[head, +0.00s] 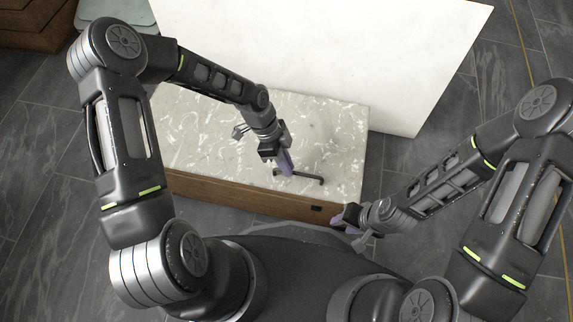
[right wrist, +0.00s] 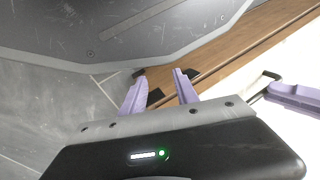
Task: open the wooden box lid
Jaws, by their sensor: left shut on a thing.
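The wooden box (head: 240,195) has a brown front, and its pale marbled lid (head: 330,125) lies flat on top. A dark bar handle (head: 312,179) stands near the lid's front edge. My left gripper (head: 286,165), with purple fingers, is shut on this handle, and the fingers hide part of it. My right gripper (head: 350,217) is in front of the box's right front corner, apart from it. In the right wrist view its two purple fingers (right wrist: 160,90) are spread with nothing between them. The box's wooden front (right wrist: 215,62) and the handle (right wrist: 262,87) also show there.
A large white panel (head: 330,50) rises directly behind the box. Grey tiled floor (head: 40,160) is open on the left and shows on the right. A brown wooden piece (head: 35,25) stands at the far upper left. My dark base is close in front of the box.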

